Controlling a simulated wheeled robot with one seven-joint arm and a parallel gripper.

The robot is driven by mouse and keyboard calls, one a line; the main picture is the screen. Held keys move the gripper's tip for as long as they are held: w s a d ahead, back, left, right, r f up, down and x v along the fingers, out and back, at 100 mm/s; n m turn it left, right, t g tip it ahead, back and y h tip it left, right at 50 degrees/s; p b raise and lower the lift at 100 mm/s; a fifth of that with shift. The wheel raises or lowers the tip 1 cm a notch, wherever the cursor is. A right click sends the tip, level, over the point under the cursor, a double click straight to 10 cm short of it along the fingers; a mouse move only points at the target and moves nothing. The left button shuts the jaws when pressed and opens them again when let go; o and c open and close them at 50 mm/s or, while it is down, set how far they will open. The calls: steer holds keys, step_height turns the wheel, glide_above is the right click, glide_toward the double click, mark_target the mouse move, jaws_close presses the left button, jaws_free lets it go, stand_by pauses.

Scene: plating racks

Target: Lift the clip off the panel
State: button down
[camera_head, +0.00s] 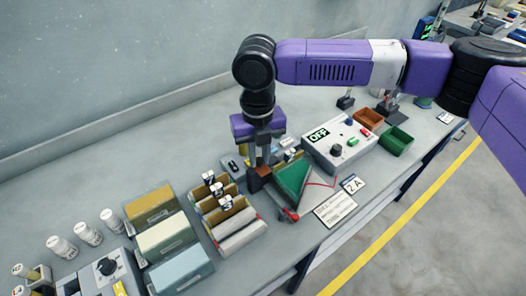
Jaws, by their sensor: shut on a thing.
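My gripper (261,163) points down just left of a green panel (293,178). Its fingers are shut on a small brown piece (257,182) at the panel's left side; its shape is partly hidden by the fingers, and I cannot tell whether it touches the panel. The panel leans in a tan holder near the bench's front. A small red clip-like part (291,214) sits at the panel's lower front corner, apart from my gripper.
A white control box (339,146) reading OFF stands right of the panel. Label cards (336,208) lie at the front edge. Bare bench (120,180) lies back left.

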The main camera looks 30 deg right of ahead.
mark_target(258, 159)
steer(key=c, duration=1.6)
jaws_free()
steer(key=shift+a, duration=0.25)
steer(key=shift+r+b, duration=0.45)
steer(key=shift+r, duration=3.45)
